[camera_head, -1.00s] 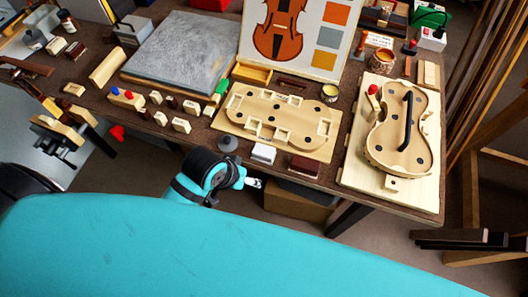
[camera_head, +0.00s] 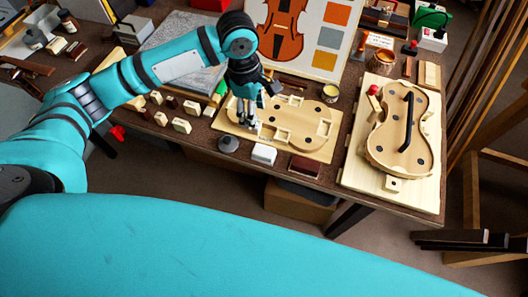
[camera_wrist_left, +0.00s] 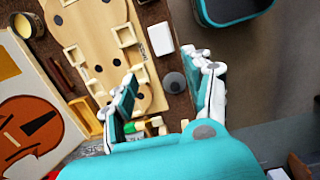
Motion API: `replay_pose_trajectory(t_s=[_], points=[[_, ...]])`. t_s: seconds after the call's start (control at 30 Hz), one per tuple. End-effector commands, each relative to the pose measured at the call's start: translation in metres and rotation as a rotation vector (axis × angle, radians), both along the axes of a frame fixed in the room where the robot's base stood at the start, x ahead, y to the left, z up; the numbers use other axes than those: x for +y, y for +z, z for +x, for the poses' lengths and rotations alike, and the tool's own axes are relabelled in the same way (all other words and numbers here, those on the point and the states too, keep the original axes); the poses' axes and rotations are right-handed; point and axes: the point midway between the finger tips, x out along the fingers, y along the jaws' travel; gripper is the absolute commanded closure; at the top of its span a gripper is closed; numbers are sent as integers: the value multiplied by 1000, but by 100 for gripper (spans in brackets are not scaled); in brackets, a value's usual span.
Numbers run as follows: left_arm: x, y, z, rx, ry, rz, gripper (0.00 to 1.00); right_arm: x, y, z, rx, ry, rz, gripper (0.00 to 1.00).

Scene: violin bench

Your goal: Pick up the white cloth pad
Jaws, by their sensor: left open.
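The white cloth pad (camera_head: 264,154) is a small white block near the table's front edge, just in front of the wooden violin mould. It also shows in the left wrist view (camera_wrist_left: 160,39), beyond my fingertips. My left gripper (camera_head: 248,118) points down over the left part of the mould, behind and a little left of the pad. It is open and empty; both fingers show apart in the left wrist view (camera_wrist_left: 168,80). My right gripper is not in view.
A dark grey round knob (camera_head: 228,144) stands left of the pad, and a dark red-brown block (camera_head: 304,166) lies to its right. The wooden mould (camera_head: 310,128) lies behind. A violin body (camera_head: 400,145) on a board is at the right. Several small blocks stand to the left.

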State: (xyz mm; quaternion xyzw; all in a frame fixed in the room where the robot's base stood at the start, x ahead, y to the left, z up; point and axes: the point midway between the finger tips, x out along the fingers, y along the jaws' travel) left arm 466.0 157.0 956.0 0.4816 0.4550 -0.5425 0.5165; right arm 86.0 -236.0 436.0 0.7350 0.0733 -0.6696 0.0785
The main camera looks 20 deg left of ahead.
Motion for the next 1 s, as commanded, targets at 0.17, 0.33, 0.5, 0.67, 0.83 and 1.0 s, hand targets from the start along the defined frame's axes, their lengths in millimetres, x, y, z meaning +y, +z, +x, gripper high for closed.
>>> replay_pose_trajectory(t_s=[0.17,0.33,0.5,0.67,0.83,1.0], points=[[-1,-21,0,11,23,4,48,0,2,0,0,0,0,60],[-6,-58,0,9,21,4,48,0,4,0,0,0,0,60],[-10,-93,0,7,20,3,48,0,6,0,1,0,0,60],[-13,-114,0,5,18,2,48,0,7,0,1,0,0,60],[-15,-123,-1,5,18,2,48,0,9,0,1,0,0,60],[-20,-146,-4,5,18,3,48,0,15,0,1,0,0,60]])
